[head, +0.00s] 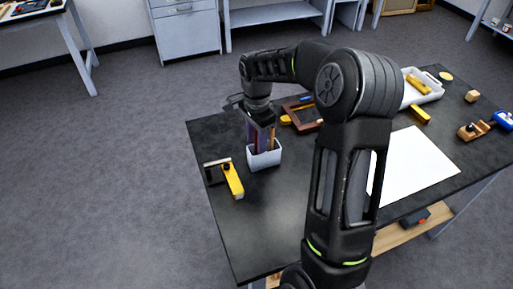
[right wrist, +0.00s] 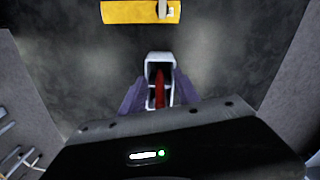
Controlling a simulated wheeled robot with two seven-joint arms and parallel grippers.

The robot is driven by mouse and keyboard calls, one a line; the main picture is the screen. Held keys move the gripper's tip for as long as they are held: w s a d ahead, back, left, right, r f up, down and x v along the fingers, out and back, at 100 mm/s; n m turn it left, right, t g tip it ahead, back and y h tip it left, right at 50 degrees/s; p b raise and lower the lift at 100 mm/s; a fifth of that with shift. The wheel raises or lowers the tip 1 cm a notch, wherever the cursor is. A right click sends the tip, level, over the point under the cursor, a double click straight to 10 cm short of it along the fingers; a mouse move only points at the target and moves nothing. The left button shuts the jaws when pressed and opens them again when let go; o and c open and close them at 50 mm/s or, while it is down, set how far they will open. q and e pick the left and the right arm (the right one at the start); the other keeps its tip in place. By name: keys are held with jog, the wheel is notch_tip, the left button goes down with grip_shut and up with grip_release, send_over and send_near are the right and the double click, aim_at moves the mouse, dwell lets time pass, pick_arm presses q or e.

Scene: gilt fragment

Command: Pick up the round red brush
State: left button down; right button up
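A small white holder (head: 265,160) stands on the dark table, with long thin items upright in it. In the right wrist view the holder (right wrist: 159,58) shows from above, with a red brush (right wrist: 160,88) inside it. My right gripper (head: 261,128) points down directly over the holder. In the right wrist view its two purplish fingers (right wrist: 160,95) are apart, one on each side of the holder's opening, with the red brush between them. I see no finger touching the brush. The brush's lower part is hidden in the holder. My left gripper is not in view.
A yellow tool (head: 233,180) lies left of the holder, near the table's left edge. A brown wooden frame (head: 302,115) lies behind. A white sheet (head: 415,165), a white tray (head: 424,88) and small blocks are at right. The table's front left is clear.

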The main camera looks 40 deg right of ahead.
jog(key=shift+c, duration=0.5)
grip_shut()
